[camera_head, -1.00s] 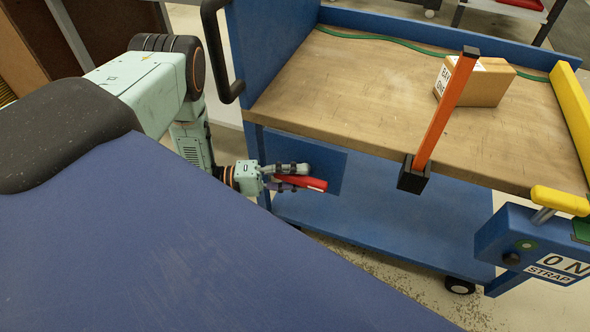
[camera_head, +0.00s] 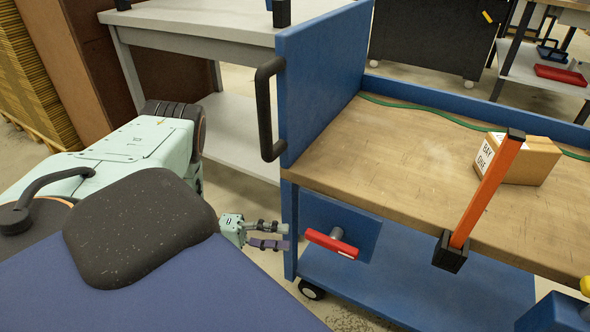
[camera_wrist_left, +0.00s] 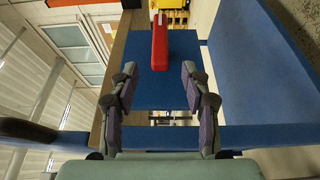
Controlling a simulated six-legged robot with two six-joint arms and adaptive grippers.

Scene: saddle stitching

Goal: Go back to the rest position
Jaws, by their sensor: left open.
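My left gripper (camera_head: 284,236) is open and empty, just left of a red handle (camera_head: 331,243) on a blue panel (camera_head: 362,226) under the cart's wooden top. A gap shows between the fingertips and the handle. In the left wrist view the two fingers (camera_wrist_left: 159,74) are spread wide, and the red handle (camera_wrist_left: 160,48) stands ahead between them, untouched. My right gripper is not in view.
The blue cart's end wall (camera_head: 322,75) and black push handle (camera_head: 267,110) rise close to my left arm. An orange post (camera_head: 488,190) and a cardboard box (camera_head: 530,162) are on the right. A grey table (camera_head: 190,25) stands behind.

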